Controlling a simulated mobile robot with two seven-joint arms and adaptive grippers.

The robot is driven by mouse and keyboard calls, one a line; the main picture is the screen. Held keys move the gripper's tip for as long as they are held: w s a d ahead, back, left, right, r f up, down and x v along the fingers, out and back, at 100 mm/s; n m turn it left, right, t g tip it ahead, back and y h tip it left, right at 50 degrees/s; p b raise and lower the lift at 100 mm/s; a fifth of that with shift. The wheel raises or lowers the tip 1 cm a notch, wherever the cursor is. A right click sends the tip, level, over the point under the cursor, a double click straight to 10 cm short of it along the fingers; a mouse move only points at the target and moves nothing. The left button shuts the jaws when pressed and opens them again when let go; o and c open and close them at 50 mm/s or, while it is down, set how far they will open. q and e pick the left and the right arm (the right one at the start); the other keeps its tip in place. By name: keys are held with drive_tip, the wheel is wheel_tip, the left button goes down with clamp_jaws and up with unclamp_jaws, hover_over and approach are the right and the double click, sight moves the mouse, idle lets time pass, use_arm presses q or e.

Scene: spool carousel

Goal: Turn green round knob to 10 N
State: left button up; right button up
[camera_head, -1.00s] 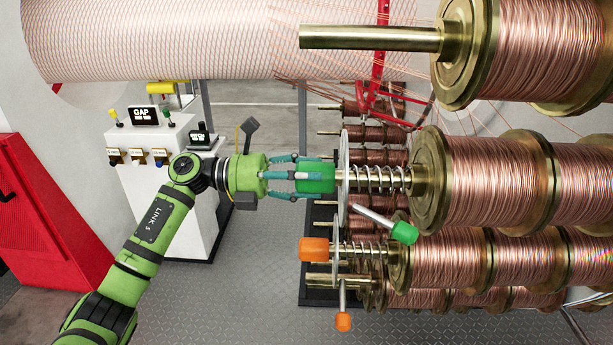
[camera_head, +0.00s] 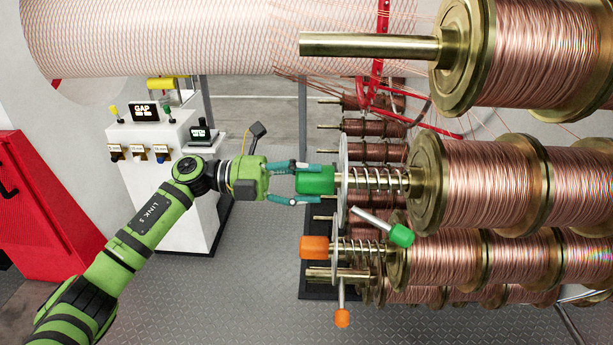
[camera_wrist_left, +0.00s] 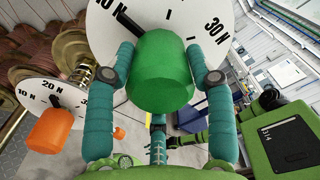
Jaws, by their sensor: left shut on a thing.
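The green round knob (camera_head: 315,180) sits on the end of a brass shaft, in front of a white dial disc (camera_head: 342,178). My left gripper (camera_head: 307,183) reaches it from the left, and its teal fingers are shut on the knob. In the left wrist view the green knob (camera_wrist_left: 161,75) lies between the fingers (camera_wrist_left: 160,80). Its dial (camera_wrist_left: 190,22) shows "10 N" at upper left and "30 N" at upper right. A black pointer shows just beside the 10 N marking; the knob and top picture edge hide part of the scale. My right gripper is not in view.
An orange knob (camera_head: 314,247) with its own dial is just below. A green-tipped lever (camera_head: 400,235) sticks out below right. A bare brass shaft (camera_head: 365,45) and copper spools (camera_head: 490,185) are on the right. A white control console (camera_head: 150,150) stands behind my arm.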

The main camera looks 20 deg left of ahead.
use_arm(q)
drive_tip(key=shift+s+d+f, duration=0.1)
drive_tip(key=shift+d+f, duration=0.05)
drive_tip(key=shift+f, duration=0.05)
drive_tip(key=o, duration=1.2)
drive_tip(key=shift+r, duration=0.1)
drive_tip(key=v, duration=1.2)
drive_tip(key=shift+r, duration=0.1)
